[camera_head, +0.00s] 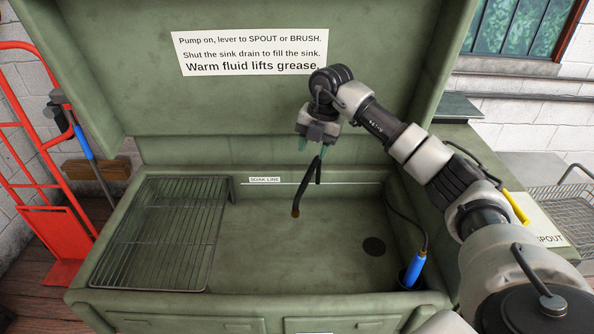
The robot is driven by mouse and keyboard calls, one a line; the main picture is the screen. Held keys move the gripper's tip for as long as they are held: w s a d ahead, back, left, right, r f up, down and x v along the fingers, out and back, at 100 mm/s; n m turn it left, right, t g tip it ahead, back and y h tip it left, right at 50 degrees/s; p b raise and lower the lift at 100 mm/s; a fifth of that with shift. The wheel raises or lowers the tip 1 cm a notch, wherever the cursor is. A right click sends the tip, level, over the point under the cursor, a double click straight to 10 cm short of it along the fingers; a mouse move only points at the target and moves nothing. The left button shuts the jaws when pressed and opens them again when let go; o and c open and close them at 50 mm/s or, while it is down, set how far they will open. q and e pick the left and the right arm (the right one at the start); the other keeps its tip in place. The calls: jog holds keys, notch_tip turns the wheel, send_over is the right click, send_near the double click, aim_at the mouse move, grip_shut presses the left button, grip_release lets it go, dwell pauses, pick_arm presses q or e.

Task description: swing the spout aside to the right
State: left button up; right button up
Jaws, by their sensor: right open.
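The spout (307,187) is a thin dark bent tube with a brownish tip, hanging over the middle of the green sink (255,250). Its tip points down and toward the front left. My right gripper (316,146) is at the top of the spout, near the sink's back wall, with its teal fingers pointing down. It is open. The spout's upper part is hidden by the gripper, and I cannot tell whether the fingers touch it. My left gripper is not in view.
A wire rack (165,235) fills the sink's left side. A yellow lever (517,207) is beside my right arm. The raised lid (240,95) stands behind.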

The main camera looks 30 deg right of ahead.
aim_at(305, 182)
jog(key=f, duration=0.3)
jog(key=a+f+p, duration=0.1)
jog(key=f, duration=0.1)
jog(key=shift+s+f, duration=0.15)
jog(key=shift+w+a+f+p, duration=0.1)
jog(key=shift+w+f, duration=0.05)
jog(key=shift+f, duration=0.6)
jog(key=shift+w+a+f+p, duration=0.1)
jog(key=shift+w+f, duration=0.1)
jog(key=shift+f, duration=0.6)
jog(key=shift+w+a+f+p, duration=0.1)
jog(key=shift+w+f, duration=0.05)
jog(key=shift+f, duration=0.6)
jog(key=shift+d, duration=0.1)
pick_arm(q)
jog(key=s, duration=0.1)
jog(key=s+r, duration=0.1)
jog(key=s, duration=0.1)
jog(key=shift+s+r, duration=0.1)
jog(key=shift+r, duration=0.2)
pick_arm(e)
grip_shut()
